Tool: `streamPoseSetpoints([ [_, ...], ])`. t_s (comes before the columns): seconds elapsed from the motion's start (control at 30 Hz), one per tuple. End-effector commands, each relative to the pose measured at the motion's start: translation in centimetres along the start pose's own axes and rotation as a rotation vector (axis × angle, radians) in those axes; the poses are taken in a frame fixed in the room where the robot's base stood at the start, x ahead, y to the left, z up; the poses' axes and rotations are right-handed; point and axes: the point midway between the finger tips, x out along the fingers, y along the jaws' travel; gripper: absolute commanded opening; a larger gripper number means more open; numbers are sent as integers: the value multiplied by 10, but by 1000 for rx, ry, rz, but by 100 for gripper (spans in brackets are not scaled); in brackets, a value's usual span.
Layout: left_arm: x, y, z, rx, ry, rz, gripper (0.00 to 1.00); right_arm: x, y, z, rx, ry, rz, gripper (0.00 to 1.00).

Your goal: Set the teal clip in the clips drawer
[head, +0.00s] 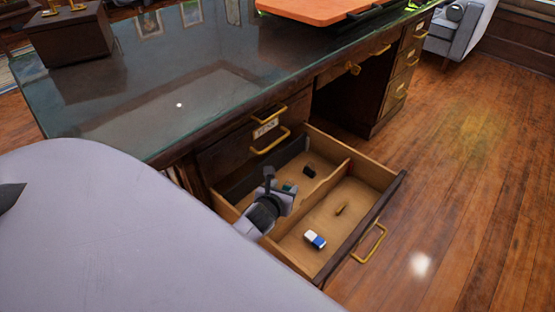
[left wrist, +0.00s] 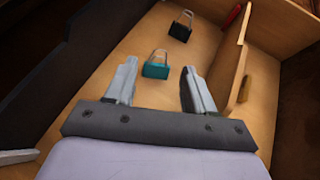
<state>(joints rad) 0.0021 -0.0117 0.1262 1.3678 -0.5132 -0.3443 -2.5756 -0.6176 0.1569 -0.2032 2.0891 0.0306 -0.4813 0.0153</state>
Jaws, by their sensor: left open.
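The teal clip (left wrist: 156,66) lies on the wooden floor of the open drawer (head: 355,165), in the compartment nearer the desk. In the head view only a bit of the teal clip (head: 288,187) shows beside my gripper. A black clip (left wrist: 180,27) lies farther along the same compartment; it also shows in the head view (head: 309,172). My left gripper (head: 275,181) is over this compartment, pointing down. In the left wrist view its fingers (left wrist: 160,75) are open, with the teal clip just beyond and between their tips. My right gripper is not in view.
A wooden divider (head: 325,191) splits the drawer. The other compartment holds a blue-and-white eraser (head: 315,239) and a small brass-coloured item (head: 342,209). A closed labelled drawer (head: 255,136) is above. A red item (left wrist: 232,15) shows near the divider's far end.

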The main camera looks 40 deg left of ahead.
Motion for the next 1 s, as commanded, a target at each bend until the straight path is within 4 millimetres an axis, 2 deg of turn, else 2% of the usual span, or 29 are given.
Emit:
streamPoseSetpoints([
  [0.03,-13,0,2,1,2,0,54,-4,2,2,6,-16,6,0],
  [0.2,-39,0,1,1,1,0,54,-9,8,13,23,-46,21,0],
  [0.4,-55,0,0,0,0,0,54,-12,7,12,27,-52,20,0],
  [1.0,-58,0,0,0,0,0,54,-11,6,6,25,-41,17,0],
])
